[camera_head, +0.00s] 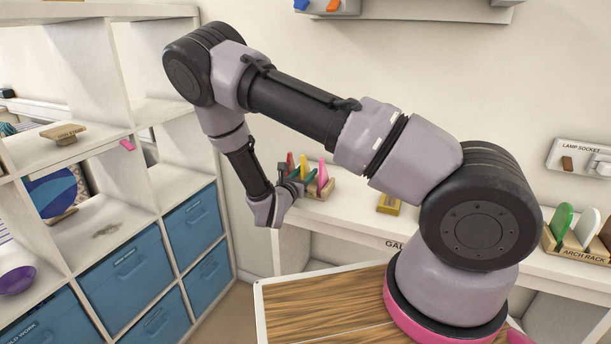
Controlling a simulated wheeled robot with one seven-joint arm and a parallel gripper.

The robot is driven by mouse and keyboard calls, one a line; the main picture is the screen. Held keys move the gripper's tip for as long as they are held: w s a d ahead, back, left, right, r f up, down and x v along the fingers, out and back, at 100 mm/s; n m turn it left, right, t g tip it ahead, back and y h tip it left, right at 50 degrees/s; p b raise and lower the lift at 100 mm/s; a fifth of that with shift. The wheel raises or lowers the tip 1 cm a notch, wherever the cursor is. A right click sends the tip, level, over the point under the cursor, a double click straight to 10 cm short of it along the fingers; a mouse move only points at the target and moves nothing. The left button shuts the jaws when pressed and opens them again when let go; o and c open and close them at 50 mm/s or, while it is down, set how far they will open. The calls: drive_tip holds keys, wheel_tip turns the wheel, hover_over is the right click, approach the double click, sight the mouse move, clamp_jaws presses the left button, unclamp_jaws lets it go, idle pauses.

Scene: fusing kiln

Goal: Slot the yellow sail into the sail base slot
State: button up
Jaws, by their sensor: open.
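My gripper (288,176) is at the end of my bent arm, by the left end of the back counter. It appears small, and no object shows clearly between its fingers. Right behind it, a wooden rack (321,193) holds several upright coloured pieces. A thin yellow-orange piece (303,166), possibly the yellow sail, stands among red, green and pink (323,173) ones. The gripper overlaps the rack in this view, so I cannot tell whether they touch. A small yellow block (388,203) lies on the counter to the right. I cannot make out the sail base slot.
An arch rack (585,248) with green and white pieces stands at the right end of the counter. A lamp socket panel (583,158) is on the wall above. Shelves with blue bins (125,272) fill the left. A wood-topped surface (320,308) is in front.

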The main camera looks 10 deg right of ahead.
clamp_jaws()
idle(1.4)
